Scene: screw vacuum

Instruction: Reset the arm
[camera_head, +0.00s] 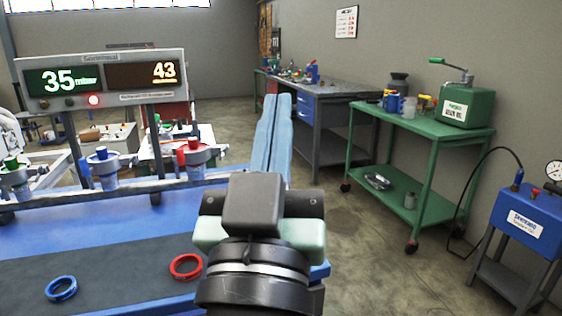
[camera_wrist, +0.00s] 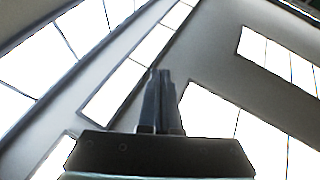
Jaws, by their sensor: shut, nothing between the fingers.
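My arm stands at the lower middle of the head view, its wrist over the right end of the blue bench (camera_head: 120,225). My gripper (camera_wrist: 160,72) shows in the wrist view with its two dark fingers close together and nothing between them. It points up toward bright ceiling windows. No object touches the gripper.
A red ring (camera_head: 186,267) and a blue ring (camera_head: 61,289) lie on the bench's dark mat (camera_head: 120,278). A display (camera_head: 102,78) reading 35 and 43 stands behind. A green cart (camera_head: 430,133) and blue machine (camera_head: 526,220) stand right. Floor between is clear.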

